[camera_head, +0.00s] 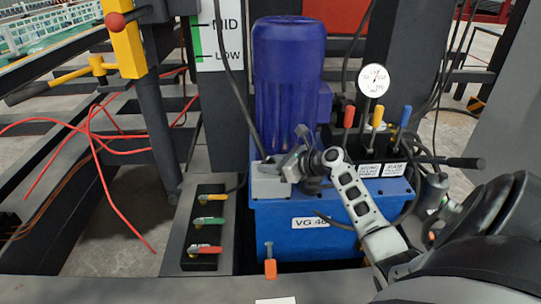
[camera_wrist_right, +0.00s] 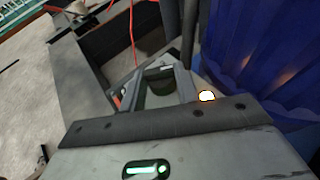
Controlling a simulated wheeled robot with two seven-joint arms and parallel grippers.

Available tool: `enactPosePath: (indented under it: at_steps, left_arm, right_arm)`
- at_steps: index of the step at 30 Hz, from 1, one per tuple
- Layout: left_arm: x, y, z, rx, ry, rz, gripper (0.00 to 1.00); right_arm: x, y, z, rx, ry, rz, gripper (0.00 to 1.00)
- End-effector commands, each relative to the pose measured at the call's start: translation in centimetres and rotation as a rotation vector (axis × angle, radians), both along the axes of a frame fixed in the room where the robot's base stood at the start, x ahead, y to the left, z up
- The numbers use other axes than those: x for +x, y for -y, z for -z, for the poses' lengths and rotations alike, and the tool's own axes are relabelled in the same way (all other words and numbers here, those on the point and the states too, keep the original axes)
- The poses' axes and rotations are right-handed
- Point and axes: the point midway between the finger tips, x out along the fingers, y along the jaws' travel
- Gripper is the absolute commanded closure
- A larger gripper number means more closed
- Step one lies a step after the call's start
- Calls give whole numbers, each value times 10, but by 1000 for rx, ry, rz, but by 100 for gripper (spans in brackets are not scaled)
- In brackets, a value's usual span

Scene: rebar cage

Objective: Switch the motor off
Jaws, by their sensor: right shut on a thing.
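The blue motor (camera_head: 289,85) stands upright on the blue hydraulic unit (camera_head: 275,228). A light grey switch box (camera_head: 270,188) sits at the unit's top left corner, in front of the motor. My right gripper (camera_head: 283,168) is at this box, its fingers pointing left. It is shut on what appears to be the motor switch, which the fingers mostly hide. In the right wrist view the fingers (camera_wrist_right: 160,88) converge over the box, and a bright white lamp (camera_wrist_right: 207,96) glows beside them, close to the motor. My left gripper is not in view.
Red, yellow and blue levers (camera_head: 377,117) and a pressure gauge (camera_head: 374,80) stand right of the motor. Red hoses (camera_head: 105,180) hang further left.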

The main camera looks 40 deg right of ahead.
Motion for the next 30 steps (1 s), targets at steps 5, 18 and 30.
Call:
enactPosePath:
  at_steps: [5,18,30]
  left_arm:
    - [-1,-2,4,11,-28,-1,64]
    - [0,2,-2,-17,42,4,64]
    - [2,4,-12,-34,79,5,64]
  right_arm:
    - [2,3,-1,0,1,-141,91]
    - [3,5,1,0,3,-402,91]
    - [3,5,1,0,0,-459,91]
